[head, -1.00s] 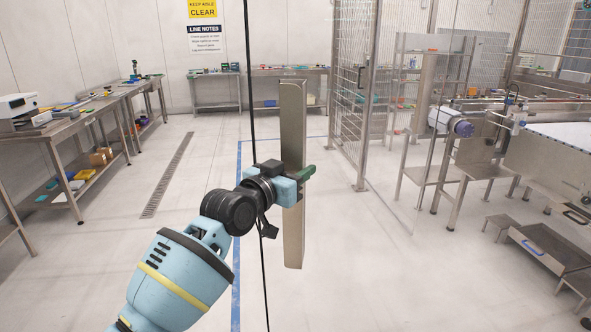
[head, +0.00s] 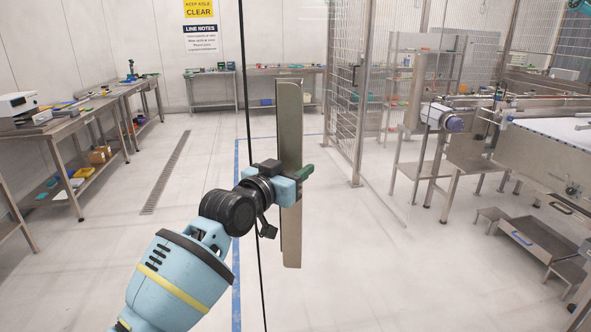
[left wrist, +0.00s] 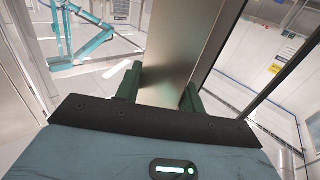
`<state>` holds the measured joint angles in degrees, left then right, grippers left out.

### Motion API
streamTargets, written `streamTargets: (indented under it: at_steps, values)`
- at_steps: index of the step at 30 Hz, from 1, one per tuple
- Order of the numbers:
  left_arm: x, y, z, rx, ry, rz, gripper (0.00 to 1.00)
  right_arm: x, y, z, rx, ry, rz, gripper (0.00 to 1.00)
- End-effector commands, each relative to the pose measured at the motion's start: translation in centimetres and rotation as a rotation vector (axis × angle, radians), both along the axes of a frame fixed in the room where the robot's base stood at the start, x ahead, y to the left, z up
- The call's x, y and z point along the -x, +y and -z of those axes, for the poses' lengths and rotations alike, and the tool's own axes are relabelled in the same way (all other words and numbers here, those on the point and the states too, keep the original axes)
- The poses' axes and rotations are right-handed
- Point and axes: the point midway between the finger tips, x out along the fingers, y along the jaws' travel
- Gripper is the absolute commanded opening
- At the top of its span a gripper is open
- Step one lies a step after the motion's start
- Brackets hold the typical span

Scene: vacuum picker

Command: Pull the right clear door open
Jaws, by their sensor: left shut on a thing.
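The clear door is see-through, and its thin black edge strip (head: 247,100) runs from top to bottom in the head view. A long upright metal handle (head: 291,130) stands just right of that strip. My left gripper (head: 296,180) is shut on the handle around its middle. In the left wrist view the metal handle (left wrist: 182,45) rises between the dark green fingers of my left gripper (left wrist: 160,92). The pane itself is hard to make out, so I cannot tell how far the door stands open. My right gripper does not show.
Metal workbenches (head: 72,120) line the left side, with small items on them. A mesh fence gate (head: 345,100) and line machinery (head: 470,130) stand at the right, with low steps (head: 535,238) at lower right. The floor ahead is largely clear.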

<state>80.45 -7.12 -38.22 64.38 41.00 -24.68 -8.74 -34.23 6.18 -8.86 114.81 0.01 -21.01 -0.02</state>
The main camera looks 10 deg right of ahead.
Motion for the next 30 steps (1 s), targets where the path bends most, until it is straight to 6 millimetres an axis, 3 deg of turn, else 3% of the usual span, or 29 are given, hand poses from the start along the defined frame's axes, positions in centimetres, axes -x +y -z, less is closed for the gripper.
streamTargets:
  at_steps: [1,4,5,10,21,30]
  values:
    - [-0.5,0.8,-0.1,-0.003,-0.007,-0.015,0.0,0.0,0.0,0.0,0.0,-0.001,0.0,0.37]
    - [-0.5,0.8,-0.1,-0.003,-0.007,-0.015,0.0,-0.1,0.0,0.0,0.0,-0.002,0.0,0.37]
    - [-0.5,0.8,-0.1,-0.003,-0.007,-0.015,0.4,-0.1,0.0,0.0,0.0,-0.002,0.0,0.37]
    - [-0.4,0.7,-0.1,-0.001,-0.004,-0.013,0.62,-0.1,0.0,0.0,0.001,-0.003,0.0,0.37]
    - [-0.1,0.5,0.0,0.0,-0.001,-0.006,0.63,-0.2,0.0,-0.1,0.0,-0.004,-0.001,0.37]
    - [1.9,2.7,-0.1,0.0,-0.004,-0.008,0.63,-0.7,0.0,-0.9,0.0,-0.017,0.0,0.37]
